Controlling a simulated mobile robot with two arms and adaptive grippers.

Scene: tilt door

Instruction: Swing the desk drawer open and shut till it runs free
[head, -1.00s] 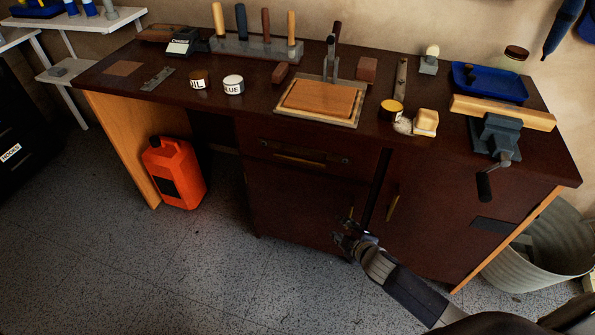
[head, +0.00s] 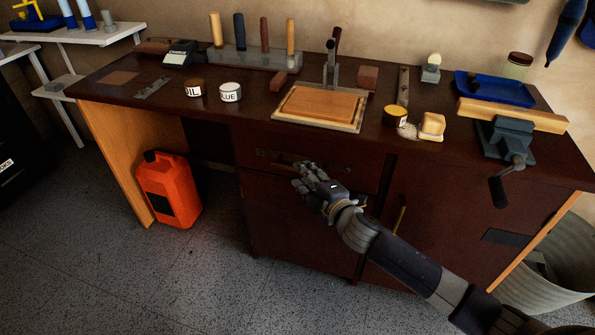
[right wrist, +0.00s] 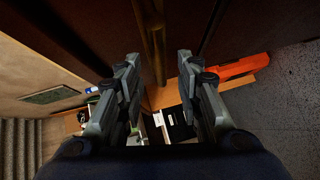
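The desk drawer (head: 350,171) is a dark brown front below the desk top, and it looks shut. Its brass-coloured bar handle (head: 284,164) is partly hidden behind my right gripper (head: 304,174) in the head view. In the right wrist view the handle (right wrist: 154,40) runs between the two fingers of my right gripper (right wrist: 159,75). The fingers are spread apart, one on each side of the bar, with gaps showing. Whether the bar lies fully between the fingertips or just ahead of them I cannot tell. My left gripper is not in view.
The dark desk top (head: 300,143) carries a wooden board (head: 320,103), tins, tools and a vise (head: 505,140). An orange can (head: 168,190) stands on the floor at left. A cupboard handle (head: 399,220) sits lower right. A metal bin (head: 560,250) stands at far right.

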